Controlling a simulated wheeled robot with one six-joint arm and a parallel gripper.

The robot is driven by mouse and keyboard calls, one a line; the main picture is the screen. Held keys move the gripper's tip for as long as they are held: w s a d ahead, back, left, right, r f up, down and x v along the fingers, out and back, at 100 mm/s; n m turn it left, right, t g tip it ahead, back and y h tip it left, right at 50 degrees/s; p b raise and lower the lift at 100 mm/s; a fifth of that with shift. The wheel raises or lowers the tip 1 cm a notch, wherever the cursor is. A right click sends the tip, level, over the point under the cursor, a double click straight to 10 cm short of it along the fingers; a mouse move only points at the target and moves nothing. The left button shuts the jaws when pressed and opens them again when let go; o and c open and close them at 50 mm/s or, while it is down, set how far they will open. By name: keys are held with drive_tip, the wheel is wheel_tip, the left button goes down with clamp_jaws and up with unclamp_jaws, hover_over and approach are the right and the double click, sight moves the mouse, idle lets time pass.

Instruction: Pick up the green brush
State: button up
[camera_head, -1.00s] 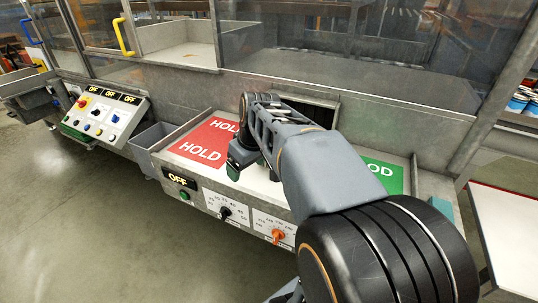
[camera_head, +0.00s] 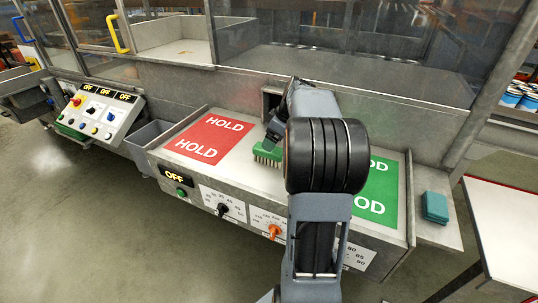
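The green brush (camera_head: 267,151) is on the steel table between the red HOLD panel and the green panel, with pale bristles along its lower edge. My gripper (camera_head: 274,132) is just above and behind the brush, close to its top. My arm covers the brush's right part and most of the gripper. I cannot see the fingers clearly, nor whether they touch or grip the brush. I cannot tell if the bristles rest on the table.
A red HOLD panel (camera_head: 210,138) lies to the left and a green panel (camera_head: 379,188) to the right. A teal block (camera_head: 435,206) sits on the right ledge. A grey bin (camera_head: 150,140) hangs at the left. Dials line the front face.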

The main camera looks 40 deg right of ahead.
sight(269, 155)
drive_tip(key=shift+p+x, duration=0.55)
drive_tip(key=shift+x, duration=2.2)
drive_tip(key=shift+f, duration=0.1)
drive_tip(key=shift+f+b, duration=0.25)
drive_tip(key=shift+b, duration=0.2)
drive_tip(key=shift+c, duration=0.5)
drive_tip(key=c, duration=1)
drive_tip(key=shift+o, duration=0.2)
drive_tip(key=shift+r, duration=0.1)
